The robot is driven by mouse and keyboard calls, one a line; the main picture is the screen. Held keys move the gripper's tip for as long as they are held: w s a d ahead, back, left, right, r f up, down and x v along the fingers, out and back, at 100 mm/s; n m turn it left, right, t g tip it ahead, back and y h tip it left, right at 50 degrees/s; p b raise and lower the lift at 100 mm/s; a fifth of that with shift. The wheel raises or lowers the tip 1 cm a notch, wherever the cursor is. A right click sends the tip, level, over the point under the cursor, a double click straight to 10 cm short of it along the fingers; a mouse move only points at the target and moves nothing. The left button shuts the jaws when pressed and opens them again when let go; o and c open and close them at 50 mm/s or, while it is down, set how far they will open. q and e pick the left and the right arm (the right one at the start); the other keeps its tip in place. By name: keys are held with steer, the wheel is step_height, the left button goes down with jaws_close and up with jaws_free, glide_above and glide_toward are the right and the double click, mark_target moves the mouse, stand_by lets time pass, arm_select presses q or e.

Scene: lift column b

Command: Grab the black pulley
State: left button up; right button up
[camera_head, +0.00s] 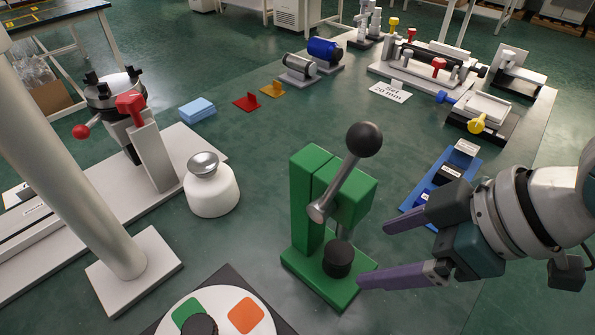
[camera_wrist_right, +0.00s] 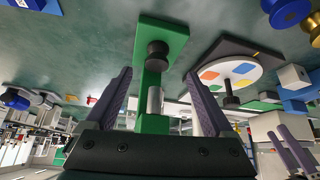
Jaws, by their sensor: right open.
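A short black round piece, which looks like the black pulley (camera_head: 338,258), sits upright on the base of a green lever press (camera_head: 300,200), under its ram. It also shows in the right wrist view (camera_wrist_right: 158,54), ahead of the fingertips. My right gripper (camera_head: 375,255) is open and empty. Its purple fingers point at the press from the right in the head view, apart from the black piece. In the right wrist view my right gripper (camera_wrist_right: 159,74) has the press between and beyond its fingers. A pair of purple fingers at that view's lower right looks like my left gripper (camera_wrist_right: 291,150).
The press lever with its black ball (camera_head: 364,139) rises above the black piece. A round dial with coloured patches (camera_head: 176,307) lies at the front. Blue trays (camera_head: 462,158) lie behind my right gripper.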

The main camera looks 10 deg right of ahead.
mark_target(351, 257)
steer(key=x, duration=0.3)
steer(key=shift+w+f+b, duration=0.25)
steer(key=shift+w+b, duration=0.05)
steer(key=shift+b, duration=0.1)
steer(key=b+x, duration=0.1)
steer(key=x, duration=0.4)
steer(key=shift+a+f+b, duration=0.1)
steer(key=shift+f+b, duration=0.1)
steer(key=shift+b, duration=0.2)
arm_select(q)
steer(key=f, duration=0.2)
steer(key=shift+w+d+f, duration=0.15)
steer(key=shift+d+f, duration=0.1)
steer(key=shift+f, duration=0.15)
arm_select(e)
steer(key=c, duration=0.4)
jaws_close()
arm_select(q)
steer(key=shift+d, duration=0.1)
arm_select(e)
steer(key=shift+r, duration=0.15)
